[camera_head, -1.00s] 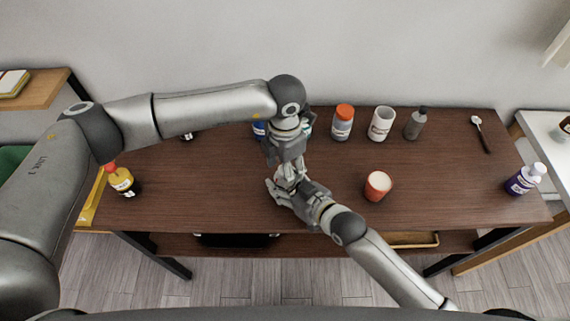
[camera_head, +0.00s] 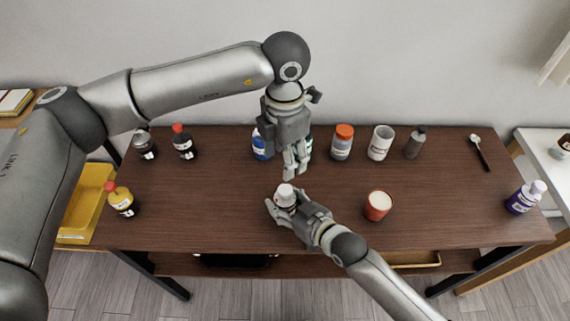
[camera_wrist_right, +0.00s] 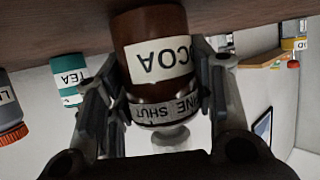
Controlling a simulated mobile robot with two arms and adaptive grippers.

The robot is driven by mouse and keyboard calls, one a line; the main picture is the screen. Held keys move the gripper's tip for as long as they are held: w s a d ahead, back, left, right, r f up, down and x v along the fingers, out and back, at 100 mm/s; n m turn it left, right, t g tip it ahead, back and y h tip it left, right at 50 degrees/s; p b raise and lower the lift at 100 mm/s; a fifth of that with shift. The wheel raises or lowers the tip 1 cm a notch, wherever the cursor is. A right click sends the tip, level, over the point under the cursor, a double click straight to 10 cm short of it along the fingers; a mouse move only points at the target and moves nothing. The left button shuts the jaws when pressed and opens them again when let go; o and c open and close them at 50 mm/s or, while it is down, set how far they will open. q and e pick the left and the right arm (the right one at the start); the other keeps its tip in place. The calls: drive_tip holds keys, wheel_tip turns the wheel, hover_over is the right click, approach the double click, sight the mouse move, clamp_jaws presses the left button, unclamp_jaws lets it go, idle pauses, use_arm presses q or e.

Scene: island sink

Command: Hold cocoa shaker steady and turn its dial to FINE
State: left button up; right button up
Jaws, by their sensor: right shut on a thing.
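The cocoa shaker (camera_head: 285,194) stands at the front middle of the table. My right gripper (camera_head: 284,204) is shut on it, with a finger on each side. In the right wrist view the shaker (camera_wrist_right: 152,35) shows inverted, as a brown body with a white COCOA label between the fingers (camera_wrist_right: 155,95). Its grey dial ring (camera_wrist_right: 165,112) shows the words FINE and SHUT; the setting cannot be read for sure. A pale knob (camera_wrist_right: 170,134) tops it. My left gripper (camera_head: 295,174) points down behind the shaker, apart from it; its finger gap is unclear.
An orange-capped jar (camera_head: 342,148), a white canister (camera_head: 380,145) and a grey bottle (camera_head: 414,147) stand along the back. A blue bottle (camera_head: 259,146) stands close behind my left gripper. The left middle table is clear.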

idle(0.4)
drive_tip(key=o, duration=1.2)
drive_tip(key=shift+c, duration=0.2)
